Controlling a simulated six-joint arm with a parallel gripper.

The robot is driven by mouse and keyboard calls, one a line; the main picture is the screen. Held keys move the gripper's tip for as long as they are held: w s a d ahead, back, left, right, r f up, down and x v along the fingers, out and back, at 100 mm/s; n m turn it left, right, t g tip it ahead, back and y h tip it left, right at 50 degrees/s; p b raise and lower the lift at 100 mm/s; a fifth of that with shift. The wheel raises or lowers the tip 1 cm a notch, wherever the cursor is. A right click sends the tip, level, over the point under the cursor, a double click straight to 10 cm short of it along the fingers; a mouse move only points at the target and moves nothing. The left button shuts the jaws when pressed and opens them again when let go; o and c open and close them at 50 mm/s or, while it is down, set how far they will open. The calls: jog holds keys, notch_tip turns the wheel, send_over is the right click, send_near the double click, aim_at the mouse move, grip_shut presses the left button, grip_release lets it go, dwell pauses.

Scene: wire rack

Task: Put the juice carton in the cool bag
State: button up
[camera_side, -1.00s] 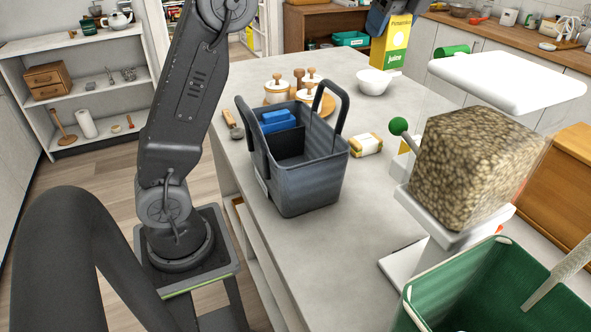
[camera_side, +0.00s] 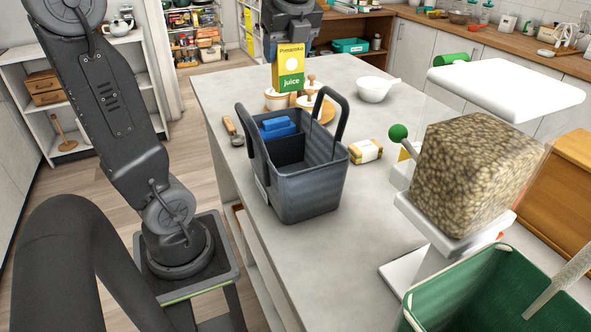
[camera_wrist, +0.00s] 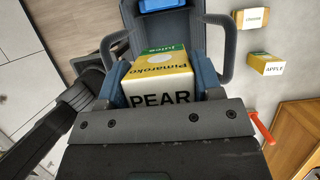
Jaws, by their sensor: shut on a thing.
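My gripper (camera_side: 290,50) is shut on the yellow and green juice carton (camera_side: 289,76), which hangs upright. In the wrist view the carton (camera_wrist: 160,88) sits between both fingers, with its white end marked PEAR towards the camera. The cool bag (camera_side: 312,192) is a dark blue-grey open bag with two raised handles, standing on the counter. A blue block lies inside it at the left. In the side view the carton appears above and beyond the bag's far side. In the wrist view the bag (camera_wrist: 178,32) shows behind the carton, which hides part of it.
A small yellow and white box (camera_side: 366,151) lies right of the bag, and a white bowl (camera_side: 374,90) stands farther back. Canisters with wooden lids (camera_side: 275,100) stand behind the bag. A stand with a pebbled block (camera_side: 470,175) and a green bin (camera_side: 450,290) are at right.

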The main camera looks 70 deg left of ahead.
send_near(292, 147)
jog(key=s+f, duration=0.1)
jog(key=f, duration=0.1)
jog(key=s+d+f, duration=0.1)
jog(key=f, duration=0.1)
jog(key=s+f, duration=0.1)
jog(key=f, duration=0.1)
jog(key=shift+s+d+f, duration=0.2)
jog(key=shift+d+f, duration=0.15)
jog(key=shift+f, duration=0.15)
jog(key=o, duration=1)
jog(key=shift+o, duration=0.2)
